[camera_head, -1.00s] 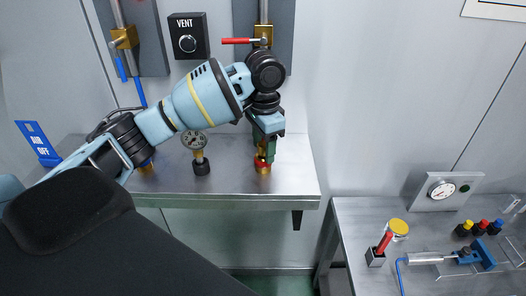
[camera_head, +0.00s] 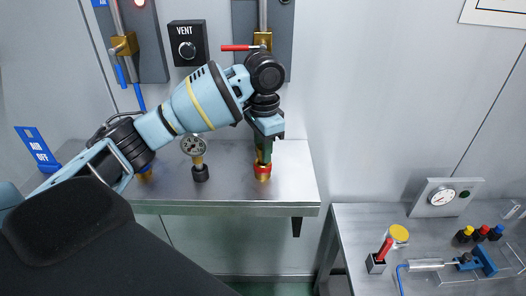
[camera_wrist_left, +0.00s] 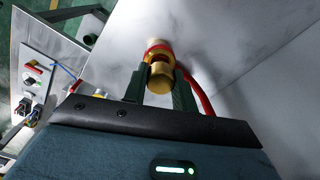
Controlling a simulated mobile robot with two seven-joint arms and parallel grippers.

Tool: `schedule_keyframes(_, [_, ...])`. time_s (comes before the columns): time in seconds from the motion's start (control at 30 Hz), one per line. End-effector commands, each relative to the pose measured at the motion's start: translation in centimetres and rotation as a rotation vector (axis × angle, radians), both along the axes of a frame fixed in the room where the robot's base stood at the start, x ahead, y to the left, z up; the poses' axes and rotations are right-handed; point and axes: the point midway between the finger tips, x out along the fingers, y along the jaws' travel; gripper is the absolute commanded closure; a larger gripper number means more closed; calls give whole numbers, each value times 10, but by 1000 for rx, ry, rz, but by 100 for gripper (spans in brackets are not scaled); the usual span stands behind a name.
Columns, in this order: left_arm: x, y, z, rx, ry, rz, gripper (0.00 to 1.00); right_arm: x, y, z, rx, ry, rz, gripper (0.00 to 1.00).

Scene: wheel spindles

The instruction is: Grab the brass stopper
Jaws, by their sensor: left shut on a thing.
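The brass stopper (camera_wrist_left: 159,78) is a short gold cylinder between the dark green fingers of my left gripper (camera_wrist_left: 160,88) in the left wrist view. My left gripper (camera_head: 264,152) is shut on it, pointing down above the shelf in the head view. The fingers partly hide the stopper there. Just below the fingers is a brass fitting with a red ring (camera_head: 263,167), standing upright on the shelf. I cannot tell whether the stopper is still seated in that fitting. My right gripper is not in view.
The steel shelf (camera_head: 225,190) also holds a pressure gauge (camera_head: 193,146) left of my gripper. A red-handled valve (camera_head: 240,47) and a VENT box (camera_head: 187,43) are on the wall behind. A lower bench (camera_head: 350,222) with a yellow-topped part (camera_head: 399,233) stands at right.

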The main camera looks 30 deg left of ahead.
Motion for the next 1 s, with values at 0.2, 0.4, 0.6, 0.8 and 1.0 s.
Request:
schedule_keyframes(0.2, [-4,0,27,0,-1,-2,96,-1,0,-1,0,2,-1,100])
schedule_keyframes(0.4, [-38,-1,29,2,-1,-2,96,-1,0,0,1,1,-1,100])
schedule_keyframes(0.6, [-81,-4,32,3,-1,-4,96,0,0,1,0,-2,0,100])
schedule_keyframes(0.8, [-121,-7,36,1,0,-3,96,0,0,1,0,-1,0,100])
schedule_keyframes(1.0, [-148,-9,38,1,1,-1,96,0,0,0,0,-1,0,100])
